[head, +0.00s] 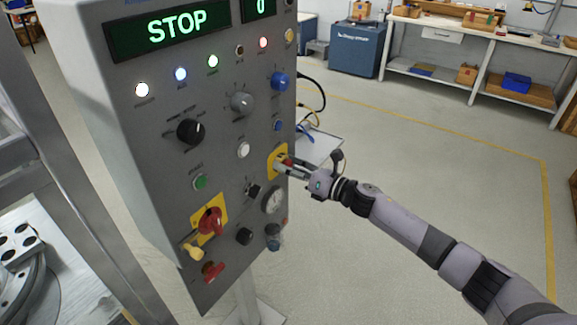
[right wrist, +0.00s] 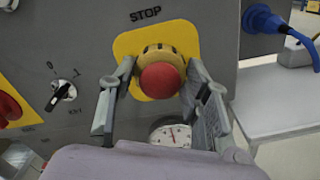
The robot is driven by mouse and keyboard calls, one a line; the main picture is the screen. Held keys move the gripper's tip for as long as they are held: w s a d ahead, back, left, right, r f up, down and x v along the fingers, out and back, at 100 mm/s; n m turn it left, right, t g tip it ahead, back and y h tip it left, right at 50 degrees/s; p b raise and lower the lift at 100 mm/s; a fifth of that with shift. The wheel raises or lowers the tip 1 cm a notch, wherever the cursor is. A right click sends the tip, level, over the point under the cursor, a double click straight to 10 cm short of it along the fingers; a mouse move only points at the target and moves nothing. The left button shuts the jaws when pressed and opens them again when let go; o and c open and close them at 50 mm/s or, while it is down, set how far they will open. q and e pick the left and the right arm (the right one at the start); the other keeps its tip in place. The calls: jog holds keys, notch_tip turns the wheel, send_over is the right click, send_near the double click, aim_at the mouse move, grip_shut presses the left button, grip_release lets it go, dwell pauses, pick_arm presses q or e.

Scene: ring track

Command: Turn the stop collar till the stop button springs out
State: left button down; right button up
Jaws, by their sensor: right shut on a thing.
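The red stop button (right wrist: 160,81) sits in the middle of a yellow plate (right wrist: 125,44) marked STOP on the grey panel. Behind its red head is the yellowish stop collar (right wrist: 158,52). My right gripper (right wrist: 158,70) has one finger on each side of the button and is shut on the collar; the fingertips reach in close to the plate. In the head view the yellow plate (head: 271,165) is at the panel's right edge, and my right gripper partly hides the button. How far the button stands out is hard to tell. My left gripper is not in view.
The panel's display (head: 176,25) reads STOP in green. A gauge (right wrist: 170,134) lies just below the button, a black selector switch (right wrist: 61,94) to its left. A blue plug (right wrist: 262,19) with cable sticks out to the right. A red rotary handle (head: 211,221) is lower left.

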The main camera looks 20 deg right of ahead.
jog(key=m+p, duration=0.1)
jog(key=m, duration=0.4)
jog(key=shift+m, duration=0.4)
dwell(0.4)
jog(key=o, duration=1.2)
jog(key=shift+c, duration=0.2)
jog(key=v, duration=1.2)
jog(key=shift+d+f, duration=0.1)
